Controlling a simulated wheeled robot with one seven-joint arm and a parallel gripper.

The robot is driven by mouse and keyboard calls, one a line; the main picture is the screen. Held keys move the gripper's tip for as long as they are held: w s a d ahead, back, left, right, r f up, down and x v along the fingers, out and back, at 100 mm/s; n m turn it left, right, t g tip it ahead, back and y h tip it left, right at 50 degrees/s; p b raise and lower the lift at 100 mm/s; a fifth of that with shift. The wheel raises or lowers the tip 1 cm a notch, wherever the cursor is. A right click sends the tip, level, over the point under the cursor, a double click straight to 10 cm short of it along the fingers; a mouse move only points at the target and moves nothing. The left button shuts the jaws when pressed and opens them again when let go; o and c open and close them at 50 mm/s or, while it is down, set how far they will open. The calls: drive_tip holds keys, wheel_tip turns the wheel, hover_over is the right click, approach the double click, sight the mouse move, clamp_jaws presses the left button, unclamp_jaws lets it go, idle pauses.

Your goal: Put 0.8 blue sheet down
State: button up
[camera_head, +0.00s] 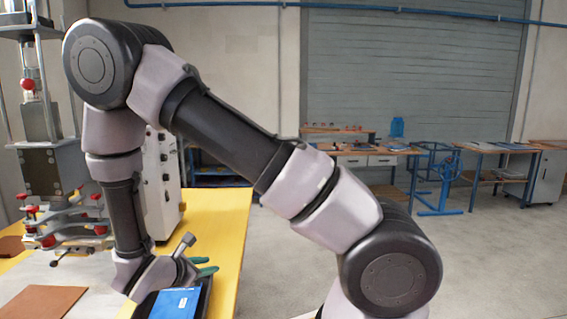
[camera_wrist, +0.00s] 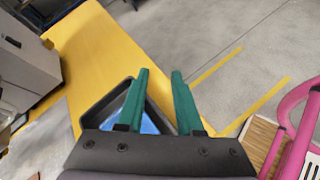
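A blue sheet (camera_head: 172,304) with a small pale mark lies in a dark tray (camera_head: 207,295) at the front edge of the head view. Its lower part is cut off by the frame. In the wrist view the blue sheet (camera_wrist: 150,124) shows inside the black tray (camera_wrist: 90,112), partly hidden behind my gripper. My gripper (camera_wrist: 160,73) has two green fingers standing apart with nothing between them. In the head view my gripper (camera_head: 208,265) is just beyond the visible part of the sheet. I cannot tell its exact height above the tray.
The tray stands on a yellow table (camera_head: 225,215). Brown sheets (camera_head: 42,302) lie to the left, near a machine with red-knobbed clamps (camera_head: 70,225). A pink tubular frame (camera_wrist: 285,125) shows at right in the wrist view. Open floor (camera_head: 290,265) lies right of the table.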

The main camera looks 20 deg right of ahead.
drive_tip(key=s+d+r+m+g+y, duration=0.2)
drive_tip(key=d+r+m+g, duration=0.2)
drive_tip(key=d+r+m, duration=0.4)
drive_tip(key=s+d+r+m+g+y, duration=0.1)
drive_tip(key=s+d+r+m+g, duration=0.15)
drive_tip(key=d+r+m, duration=0.6)
drive_tip(key=s+r+m+t+y, duration=0.2)
drive_tip(key=s+r+m, duration=0.3)
drive_tip(key=r, duration=0.5)
drive_tip(key=s+r+m+t+y, duration=0.3)
drive_tip(key=s+r+m+y, duration=0.2)
drive_tip(key=r, duration=0.5)
drive_tip(key=shift+d+r, duration=0.2)
